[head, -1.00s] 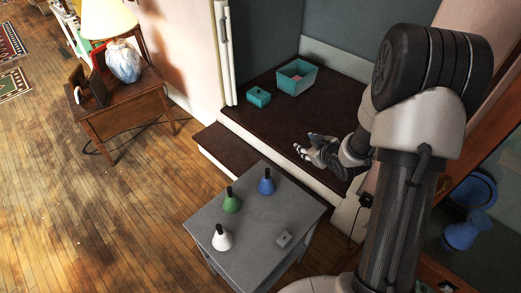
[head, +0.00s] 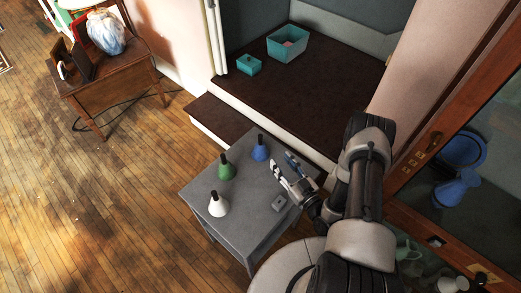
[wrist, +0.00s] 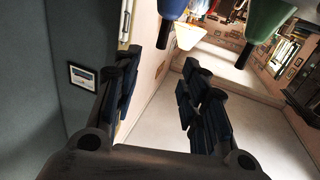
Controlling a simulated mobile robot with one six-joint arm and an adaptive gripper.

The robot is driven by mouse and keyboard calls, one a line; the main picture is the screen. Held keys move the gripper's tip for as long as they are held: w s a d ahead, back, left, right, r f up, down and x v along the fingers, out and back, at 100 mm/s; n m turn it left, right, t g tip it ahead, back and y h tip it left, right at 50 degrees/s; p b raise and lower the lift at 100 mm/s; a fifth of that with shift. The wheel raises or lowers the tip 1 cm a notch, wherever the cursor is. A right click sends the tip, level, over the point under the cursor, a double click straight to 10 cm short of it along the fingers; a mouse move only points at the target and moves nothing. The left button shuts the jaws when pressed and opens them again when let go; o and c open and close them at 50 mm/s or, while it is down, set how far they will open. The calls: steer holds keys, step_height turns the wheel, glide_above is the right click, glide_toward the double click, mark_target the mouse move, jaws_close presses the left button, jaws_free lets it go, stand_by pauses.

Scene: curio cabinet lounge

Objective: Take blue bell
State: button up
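The blue bell (head: 261,152), a cone with a dark handle, stands upright near the back corner of the grey table (head: 240,231). It also shows at the top edge of the wrist view (wrist: 172,9), cut off and inverted. My gripper (head: 281,161) is low over the table's right side, just right of the blue bell. Its fingers are apart and empty, pointing toward the bell. In the wrist view the fingers (wrist: 160,62) stand wide apart with no object between them.
A green bell (head: 226,172) stands close left of the blue one, and a white bell (head: 218,206) nearer the front. A small grey box (head: 279,203) lies on the table's right side. Teal containers (head: 288,46) sit on the dark platform behind.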

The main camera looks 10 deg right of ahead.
steer(key=b, duration=0.2)
glide_toward(260, 135)
steer(key=w+f, duration=0.1)
steer(key=w, duration=0.3)
steer(key=shift+s+a+b+x, duration=0.1)
steer(key=shift+a+b+x, duration=0.1)
steer(key=shift+x, duration=0.8)
steer(key=shift+s+a+b+x, duration=0.1)
steer(key=shift+a+b+x, duration=0.1)
steer(key=shift+x, duration=0.8)
steer(key=shift+a+b+x, duration=0.1)
steer(key=shift+a+x, duration=0.1)
steer(key=shift+x, duration=0.8)
steer(key=shift+c, duration=0.3)
jaws_close()
